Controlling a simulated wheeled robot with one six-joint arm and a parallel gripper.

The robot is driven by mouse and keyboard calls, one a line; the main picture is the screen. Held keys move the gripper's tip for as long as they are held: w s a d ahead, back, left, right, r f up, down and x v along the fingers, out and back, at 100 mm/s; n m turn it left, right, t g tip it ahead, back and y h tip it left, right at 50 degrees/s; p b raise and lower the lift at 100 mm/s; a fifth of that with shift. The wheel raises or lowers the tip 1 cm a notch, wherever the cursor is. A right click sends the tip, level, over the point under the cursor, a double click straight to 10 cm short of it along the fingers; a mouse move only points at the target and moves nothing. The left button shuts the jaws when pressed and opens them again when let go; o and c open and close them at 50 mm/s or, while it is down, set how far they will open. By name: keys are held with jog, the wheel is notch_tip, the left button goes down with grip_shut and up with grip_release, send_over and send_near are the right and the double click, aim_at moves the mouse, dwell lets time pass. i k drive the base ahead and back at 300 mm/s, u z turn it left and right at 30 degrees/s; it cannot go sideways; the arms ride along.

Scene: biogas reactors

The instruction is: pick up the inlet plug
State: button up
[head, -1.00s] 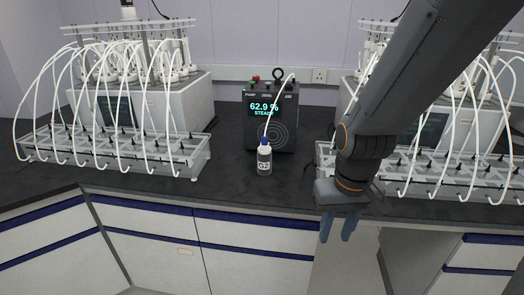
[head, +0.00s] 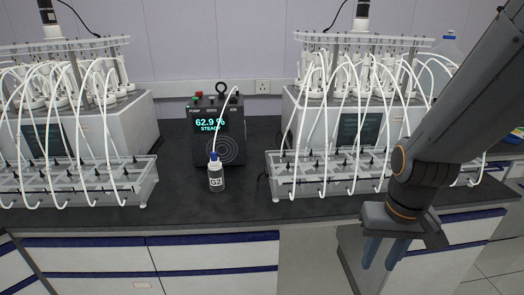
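I cannot pick out the inlet plug for certain. A dark gas meter (head: 212,135) on the bench reads "62.9 % STEADY"; a black ring (head: 221,88) stands on its top. A white tube (head: 221,118) runs from the meter's top to a small blue-capped bottle (head: 216,178) marked O2 in front of it. A small dark item (head: 262,177) lies at the left end of the right rack, too small to identify. My gripper (head: 384,256) points down in front of the bench edge, right of the meter and apart from everything. Its two blue fingers are apart, with nothing between them.
Left (head: 100,185) and right (head: 300,187) tube racks with many white looping tubes flank the meter, with reactor units behind. A clear bottle (head: 447,48) stands at the back right. Black bench top (head: 190,207) is bare around the bottle and along the front.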

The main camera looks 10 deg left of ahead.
aim_at(214, 154)
jog(key=z, duration=0.3)
jog(key=i, duration=0.65)
jog(key=u, duration=1.2)
